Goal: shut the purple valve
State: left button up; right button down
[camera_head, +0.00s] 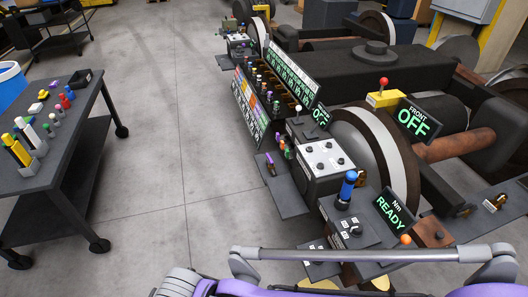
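I cannot clearly pick out a purple valve. Small purple-topped pieces show on the rack in the middle: one (278,138) stands at the rack's front edge, and another purple-and-brown piece (270,164) is on the low grey shelf. Neither gripper shows in the view; only grey and purple parts, probably mine, cross the bottom edge.
A dark cart (60,150) with bottles and small tools stands at left. The grey floor (160,110) between is clear. At right are a wheelset (370,150), a "FRONT OFF" sign (413,122), a "READY" sign (393,213) and a red-knobbed yellow box (384,99).

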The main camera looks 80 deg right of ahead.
aim_at(272, 164)
jog(key=i+l+z, duration=0.15)
jog(key=i+z, duration=0.95)
jog(key=z, duration=0.2)
jog(key=i+l+z, duration=0.3)
jog(key=i+l, duration=0.15)
jog(key=i, duration=0.25)
jog(key=i+l+z, duration=0.15)
jog(key=i, duration=0.25)
jog(key=i+l+z, duration=0.2)
jog(key=l, duration=0.2)
jog(key=i+l+z, duration=0.15)
jog(key=l, duration=0.2)
